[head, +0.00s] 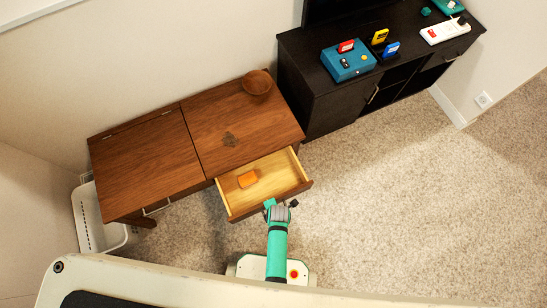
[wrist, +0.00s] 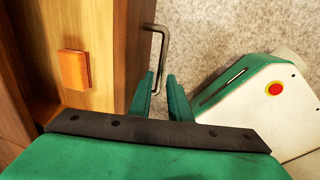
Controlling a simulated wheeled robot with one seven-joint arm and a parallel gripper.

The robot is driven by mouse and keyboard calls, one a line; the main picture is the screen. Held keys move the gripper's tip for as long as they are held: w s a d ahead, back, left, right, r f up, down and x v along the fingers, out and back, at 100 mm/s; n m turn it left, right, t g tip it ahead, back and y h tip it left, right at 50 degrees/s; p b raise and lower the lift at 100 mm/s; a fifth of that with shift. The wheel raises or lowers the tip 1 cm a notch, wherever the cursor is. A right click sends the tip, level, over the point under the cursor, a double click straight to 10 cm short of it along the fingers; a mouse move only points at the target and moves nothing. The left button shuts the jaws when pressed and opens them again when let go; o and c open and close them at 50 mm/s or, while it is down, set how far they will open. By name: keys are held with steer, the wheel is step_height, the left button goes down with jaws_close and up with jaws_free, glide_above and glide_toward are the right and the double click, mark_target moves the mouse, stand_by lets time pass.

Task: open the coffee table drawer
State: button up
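The wooden coffee table (head: 150,165) stands against the wall in the head view. Its drawer (head: 280,172) is pulled well out at the right side of the table's front, showing a pale wooden inside. The metal drawer handle (wrist: 163,50) shows at the drawer front (wrist: 130,60) in the wrist view. My gripper (head: 280,207) is at the drawer front. In the wrist view my gripper's fingers (wrist: 160,90) stand a little apart on either side of the handle's near end, with narrow gaps visible. Whether they touch the bar is hard to see.
An orange block (head: 248,179) lies in the drawer, also seen in the wrist view (wrist: 74,69). A brown bowl (head: 257,83) sits on the table. A black cabinet (head: 320,108) stands to the right, a white basket (head: 90,215) to the left. Carpet (head: 400,200) is clear at right.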

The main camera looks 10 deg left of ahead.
step_height(320, 180, up, 10)
steer(key=s+d, duration=0.1)
steer(key=shift+s+f, duration=0.25)
steer(key=shift+s, duration=0.05)
steer(key=shift+s+a, duration=0.1)
stand_by(0.4)
steer(key=s+r+m+t, duration=0.2)
steer(key=r+m+t, duration=0.2)
steer(key=r+m, duration=0.4)
steer(key=s+d+r+m+t, duration=0.1)
steer(key=r+m+t, duration=0.4)
steer(key=r, duration=1.1)
steer(key=s+d+r+m+t+h, duration=0.1)
steer(key=s+r+m+t, duration=0.2)
steer(key=r+m, duration=0.8)
steer(key=shift+s+r+t, duration=0.3)
steer(key=shift+r+t, duration=0.5)
steer(key=shift+r, duration=0.15)
